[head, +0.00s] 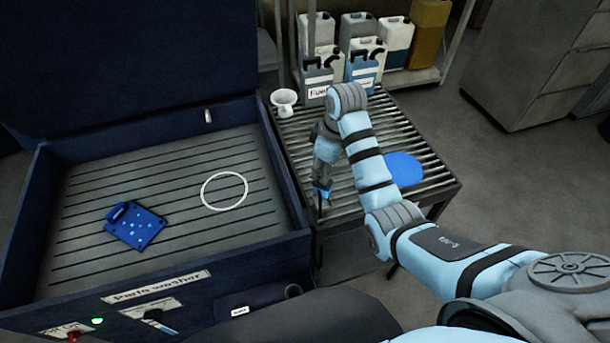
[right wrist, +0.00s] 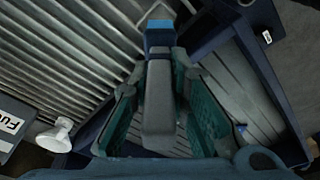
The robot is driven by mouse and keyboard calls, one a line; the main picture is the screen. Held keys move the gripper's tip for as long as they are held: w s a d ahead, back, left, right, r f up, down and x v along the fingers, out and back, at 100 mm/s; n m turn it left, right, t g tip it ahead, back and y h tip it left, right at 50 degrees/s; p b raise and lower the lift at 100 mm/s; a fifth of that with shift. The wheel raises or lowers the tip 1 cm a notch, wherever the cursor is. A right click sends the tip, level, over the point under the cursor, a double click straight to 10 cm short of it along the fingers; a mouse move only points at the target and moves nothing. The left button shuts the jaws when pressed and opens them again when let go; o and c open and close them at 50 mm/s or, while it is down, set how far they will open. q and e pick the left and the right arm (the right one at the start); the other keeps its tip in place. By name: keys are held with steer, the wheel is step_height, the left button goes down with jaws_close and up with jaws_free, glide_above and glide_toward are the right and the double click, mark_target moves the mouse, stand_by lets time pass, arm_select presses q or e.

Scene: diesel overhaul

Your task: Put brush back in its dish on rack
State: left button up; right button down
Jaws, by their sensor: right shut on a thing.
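My right gripper (head: 322,188) is over the near left part of the slatted rack (head: 440,190), beside the washer's right wall. In the right wrist view, my right gripper (right wrist: 163,110) is shut on the brush (right wrist: 158,95), a grey handle with a blue end pointing away from the palm. In the head view only a small blue part of the brush (head: 321,190) shows below the gripper. A flat round blue disc (head: 405,168) lies on the rack to the right; I cannot tell if it is the dish. A pale-edged shape (right wrist: 172,8) shows beyond the brush, partly hidden. My left gripper is out of view.
The parts washer (head: 150,270) stands open at left, holding a blue plate (head: 135,225) and a white ring (head: 224,190). A white funnel (head: 284,101) and jugs (head: 322,75) stand at the rack's back.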

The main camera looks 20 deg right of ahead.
steer(key=f, duration=0.2)
steer(key=shift+w+d+f, duration=0.2)
steer(key=shift+f, duration=0.15)
steer(key=shift+w+d+f, duration=0.1)
steer(key=shift+f, duration=0.2)
steer(key=shift+a, duration=0.2)
steer(key=shift+f, duration=0.2)
steer(key=shift+f, duration=0.3)
steer(key=c, duration=1.5)
jaws_free()
steer(key=shift+d, duration=0.1)
steer(key=shift+c, duration=0.2)
steer(key=shift+r, duration=0.1)
